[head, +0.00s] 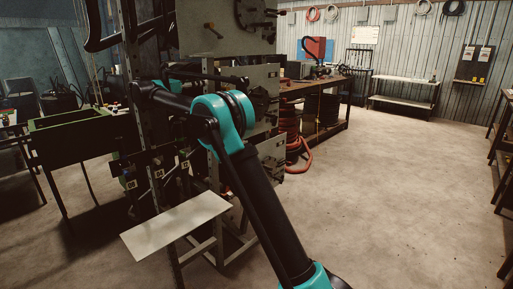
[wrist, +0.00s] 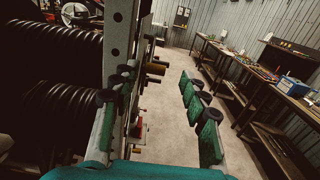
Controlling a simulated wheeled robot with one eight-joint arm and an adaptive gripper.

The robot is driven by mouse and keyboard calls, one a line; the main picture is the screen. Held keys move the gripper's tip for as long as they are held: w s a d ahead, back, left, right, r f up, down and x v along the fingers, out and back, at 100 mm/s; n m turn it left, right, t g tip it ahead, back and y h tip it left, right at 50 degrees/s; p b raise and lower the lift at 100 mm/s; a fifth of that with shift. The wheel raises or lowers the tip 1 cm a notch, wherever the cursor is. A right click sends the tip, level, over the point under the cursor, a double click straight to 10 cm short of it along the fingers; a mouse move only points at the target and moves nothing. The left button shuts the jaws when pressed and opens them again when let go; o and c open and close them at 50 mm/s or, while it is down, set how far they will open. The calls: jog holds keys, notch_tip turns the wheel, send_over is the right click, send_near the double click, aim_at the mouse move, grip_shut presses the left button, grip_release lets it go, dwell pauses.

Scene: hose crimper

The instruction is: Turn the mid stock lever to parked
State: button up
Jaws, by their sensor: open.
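My gripper (wrist: 160,92) shows in the wrist view with its green fingers spread wide apart and no object held between them. A yellow-brown knob (wrist: 156,69) sticks out from the edge of the rack, in the gap between the fingers as seen, beyond the left finger. A small red part (wrist: 139,126) sits lower on the same side. I cannot tell which of these belongs to the mid stock lever, nor its position. In the head view the grey panelled machine (head: 220,30) stands behind my arm, which hides part of it; the gripper's fingers cannot be made out there.
In the wrist view black coiled hose (wrist: 55,110) and a grey holed upright (wrist: 116,35) lie close on the left. Workbenches (wrist: 235,65) line the right. In the head view a pale plate (head: 178,223) juts out low; open floor (head: 400,180) lies to the right.

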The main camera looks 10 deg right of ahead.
jog(key=s+d+f+m+g+y, duration=0.5)
jog(key=s+d+f+m, duration=0.6)
jog(key=s+d+f, duration=0.8)
jog(key=shift+s+d+f+g+y, duration=0.35)
jog(key=shift+d+f+y, duration=0.55)
jog(key=shift+d+f, duration=0.65)
jog(key=shift+a+f, duration=0.25)
